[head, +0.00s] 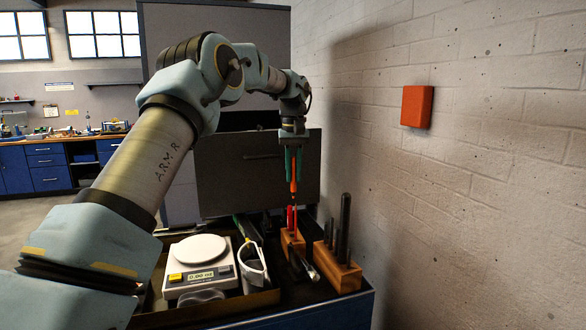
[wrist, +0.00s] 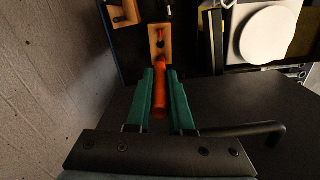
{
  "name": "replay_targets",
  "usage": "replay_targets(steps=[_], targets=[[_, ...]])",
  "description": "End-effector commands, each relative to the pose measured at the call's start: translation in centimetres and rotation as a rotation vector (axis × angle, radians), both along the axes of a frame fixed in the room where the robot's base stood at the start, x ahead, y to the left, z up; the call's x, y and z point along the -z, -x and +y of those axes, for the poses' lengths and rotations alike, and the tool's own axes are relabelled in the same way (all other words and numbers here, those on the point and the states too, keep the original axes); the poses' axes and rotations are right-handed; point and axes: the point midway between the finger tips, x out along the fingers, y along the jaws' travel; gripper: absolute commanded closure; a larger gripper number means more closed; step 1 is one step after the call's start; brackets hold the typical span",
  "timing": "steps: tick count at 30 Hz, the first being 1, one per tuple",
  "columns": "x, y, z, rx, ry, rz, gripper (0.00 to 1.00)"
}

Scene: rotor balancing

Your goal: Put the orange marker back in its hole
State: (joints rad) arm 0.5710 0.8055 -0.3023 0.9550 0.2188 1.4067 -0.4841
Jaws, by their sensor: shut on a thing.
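The orange marker (head: 294,187) hangs upright, tip down, between the green fingers of my gripper (head: 293,172). In the wrist view the orange marker (wrist: 160,92) lies between both fingers of my gripper (wrist: 160,74), which are shut on it. A small wooden block (head: 292,240) stands below, with a red marker (head: 291,217) upright in it. The wrist view shows this block (wrist: 154,58) just beyond the orange marker's far end, with a dark round spot on its top. I cannot tell whether the tip touches the block.
A larger wooden block (head: 345,277) with dark upright rods (head: 344,222) stands to the right. A white scale (head: 199,271) and a white container (head: 252,268) sit in a tray at left. A brick wall (head: 480,170) closes the right side.

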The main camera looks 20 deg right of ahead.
Motion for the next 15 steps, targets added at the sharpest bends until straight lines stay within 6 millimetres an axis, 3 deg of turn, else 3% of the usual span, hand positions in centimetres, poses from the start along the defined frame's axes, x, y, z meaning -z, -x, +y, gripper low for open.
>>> replay_targets(steps=[15], targets=[[5.2, 0.0, 0.1, -0.002, -0.001, 0.001, 1.0]])
